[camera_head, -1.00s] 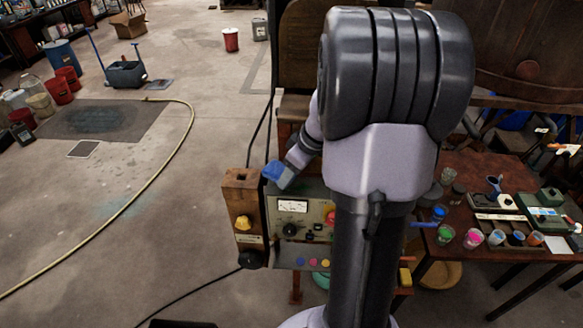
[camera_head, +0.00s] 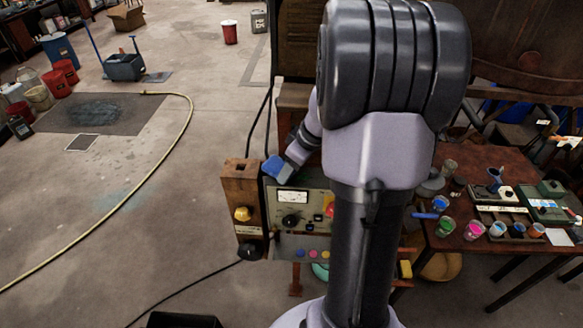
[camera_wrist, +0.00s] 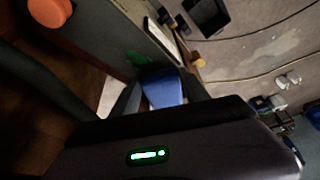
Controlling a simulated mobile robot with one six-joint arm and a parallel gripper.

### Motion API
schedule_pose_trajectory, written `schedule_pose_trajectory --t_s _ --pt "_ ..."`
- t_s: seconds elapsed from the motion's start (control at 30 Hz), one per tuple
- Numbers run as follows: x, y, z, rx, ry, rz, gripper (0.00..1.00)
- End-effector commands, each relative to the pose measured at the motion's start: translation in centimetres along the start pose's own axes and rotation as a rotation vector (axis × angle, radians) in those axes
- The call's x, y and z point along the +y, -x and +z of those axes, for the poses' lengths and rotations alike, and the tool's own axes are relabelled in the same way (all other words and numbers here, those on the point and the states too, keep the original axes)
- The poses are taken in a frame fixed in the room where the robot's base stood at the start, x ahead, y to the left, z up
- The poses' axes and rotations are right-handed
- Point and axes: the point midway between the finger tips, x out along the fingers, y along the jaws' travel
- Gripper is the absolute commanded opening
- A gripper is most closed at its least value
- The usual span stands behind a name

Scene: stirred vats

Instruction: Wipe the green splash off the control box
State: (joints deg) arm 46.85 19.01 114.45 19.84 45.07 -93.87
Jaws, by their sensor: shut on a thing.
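The control box (camera_head: 312,206) stands upright in the head view, with a pale panel, a meter, knobs and coloured buttons. My gripper (camera_head: 281,170) is at the top left corner of the panel, shut on a blue sponge or cloth (camera_head: 273,167). In the wrist view the blue piece (camera_wrist: 163,88) sits between the fingers of my gripper (camera_wrist: 163,96). A green splash (camera_wrist: 140,58) shows just beyond it on a dark surface. I cannot tell whether the blue piece touches the splash. My arm hides the right part of the box.
A wooden post with a yellow knob (camera_head: 242,214) stands at the box's left side. A table (camera_head: 475,172) with several paint cups is on the right. Black cables and a yellow hose (camera_head: 150,182) lie on the floor.

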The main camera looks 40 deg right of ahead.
Motion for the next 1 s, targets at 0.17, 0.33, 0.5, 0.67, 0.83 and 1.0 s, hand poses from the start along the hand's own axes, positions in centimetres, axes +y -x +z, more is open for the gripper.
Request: schedule_pose_trajectory --t_s 0.17,0.33,0.5,0.67,0.83,1.0 --pt "0.0 -0.4 0.1 0.0 0.0 0.0 0.09" --pt "0.0 -0.6 0.3 0.0 0.0 0.0 0.09" --pt "0.0 -0.9 0.4 0.0 0.0 0.0 0.09" --pt "0.0 -1.2 0.5 0.0 0.0 0.0 0.09" --pt "0.0 -1.4 0.6 0.0 0.0 0.0 0.09" --pt "0.2 -1.3 0.8 0.0 -0.001 0.001 0.09"
